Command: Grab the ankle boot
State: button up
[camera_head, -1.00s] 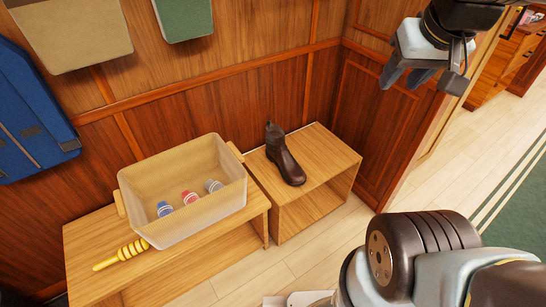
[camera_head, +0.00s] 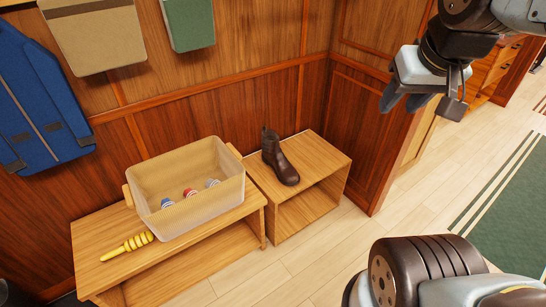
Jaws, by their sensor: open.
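A dark brown ankle boot (camera_head: 281,160) stands upright on top of a low open-fronted wooden box shelf (camera_head: 318,160). Its toe points toward the lower right of the picture. My gripper (camera_head: 420,103) is at the upper right, in the air, pointing down. It is open and empty, to the right of the boot and apart from it.
Left of the boot, a wooden bench (camera_head: 93,233) holds a translucent bin (camera_head: 195,215) with several small striped items inside and a yellow ridged stick (camera_head: 127,247). Wood-panelled walls stand behind, with a blue jacket (camera_head: 40,110) hanging left. The light floor (camera_head: 300,265) in front is clear.

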aim_at(280, 157)
jog(key=z, duration=0.1)
jog(key=i, duration=0.95)
jog(key=u, duration=0.05)
